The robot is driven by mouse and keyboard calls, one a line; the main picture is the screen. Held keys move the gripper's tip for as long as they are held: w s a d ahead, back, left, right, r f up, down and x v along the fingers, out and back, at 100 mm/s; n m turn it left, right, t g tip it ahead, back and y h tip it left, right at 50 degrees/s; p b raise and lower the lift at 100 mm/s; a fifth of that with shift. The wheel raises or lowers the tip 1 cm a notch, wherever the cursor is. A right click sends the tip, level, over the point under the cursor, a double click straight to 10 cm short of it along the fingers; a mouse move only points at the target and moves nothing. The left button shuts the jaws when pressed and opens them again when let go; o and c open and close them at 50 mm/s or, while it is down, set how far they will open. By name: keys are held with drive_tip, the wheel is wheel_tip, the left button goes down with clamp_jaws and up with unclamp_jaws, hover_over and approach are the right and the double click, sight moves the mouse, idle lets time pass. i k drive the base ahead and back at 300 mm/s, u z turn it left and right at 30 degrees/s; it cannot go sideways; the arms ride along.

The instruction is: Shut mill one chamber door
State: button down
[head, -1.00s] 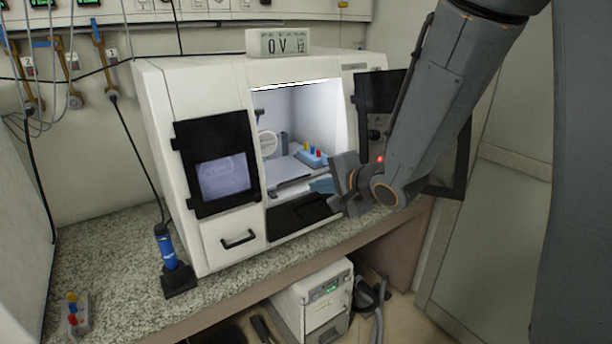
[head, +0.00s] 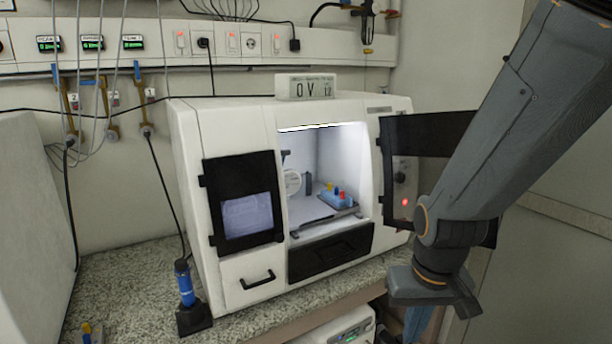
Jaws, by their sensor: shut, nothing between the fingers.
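The white mill (head: 187,130) stands on the speckled counter. Its lit chamber (head: 330,150) is open at the front. The dark chamber door (head: 425,128) is swung outward at the right side of the opening, and my arm hides much of its right part. My gripper (head: 418,325) hangs to the right of the mill, below the door and in front of the counter's edge. Its fingers are shut and empty, point downward and are partly cut by the frame's bottom. I cannot tell whether my arm touches the door.
Inside the chamber is a blue block (head: 338,200) with colored pegs. A display box (head: 305,88) sits on top. A white unit (head: 345,330) is below the counter.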

sight(428, 135)
drive_tip(key=z, duration=2.05)
drive_tip(key=i, duration=0.95)
drive_tip(key=u, duration=1.85)
